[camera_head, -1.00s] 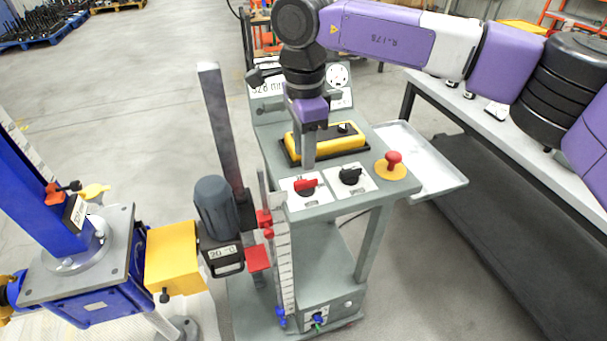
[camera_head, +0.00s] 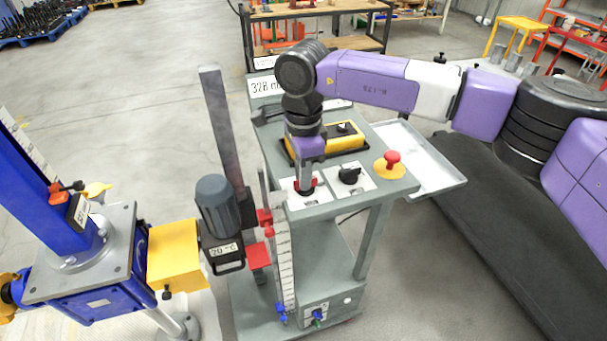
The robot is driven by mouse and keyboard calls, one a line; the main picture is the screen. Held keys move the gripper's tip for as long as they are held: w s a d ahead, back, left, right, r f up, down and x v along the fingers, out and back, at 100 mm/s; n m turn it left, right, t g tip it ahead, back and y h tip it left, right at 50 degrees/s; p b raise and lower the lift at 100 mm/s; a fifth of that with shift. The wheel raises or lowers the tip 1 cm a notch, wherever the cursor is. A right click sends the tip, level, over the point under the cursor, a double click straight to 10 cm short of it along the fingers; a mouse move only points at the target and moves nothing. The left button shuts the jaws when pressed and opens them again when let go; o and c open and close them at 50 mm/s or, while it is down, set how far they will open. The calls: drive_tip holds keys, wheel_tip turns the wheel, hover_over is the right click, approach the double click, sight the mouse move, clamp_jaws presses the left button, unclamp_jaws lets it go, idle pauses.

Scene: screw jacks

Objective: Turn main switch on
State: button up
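The red switch (camera_head: 315,182) sits on a white plate at the front left of the grey cart's top panel. My gripper (camera_head: 304,189) points down directly over it, with its tips at the red knob and hiding most of it. Only a bit of red shows beside the fingers. I cannot tell whether the fingers grip the knob or how far it is turned. A black rotary switch (camera_head: 349,175) on its own white plate is just to the right.
A red mushroom button (camera_head: 392,159) on a yellow disc is at the panel's right. A yellow box (camera_head: 347,137) lies behind my gripper. A grey tray (camera_head: 428,160) juts out on the right. A motor (camera_head: 217,205) and a tall post (camera_head: 218,120) stand left of the panel.

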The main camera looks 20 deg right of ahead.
drive_tip(key=shift+n, duration=0.3)
clamp_jaws()
drive_tip(key=n+b, duration=0.2)
drive_tip(key=shift+f+n, duration=0.1)
drive_tip(key=shift+n, duration=0.2)
drive_tip(key=n+b, duration=0.1)
drive_tip(key=n, duration=0.4)
drive_tip(key=shift+s+d+n+b, duration=0.1)
drive_tip(key=shift+s+n+b, duration=0.05)
drive_tip(key=shift+n+b, duration=0.2)
drive_tip(key=n, duration=0.4)
drive_tip(key=shift+b, duration=0.4)
drive_tip(key=shift+d+n, duration=0.15)
drive_tip(key=shift+n, duration=2.3)
drive_tip(key=shift+r, duration=0.2)
drive_tip(key=o, duration=0.7)
unclamp_jaws()
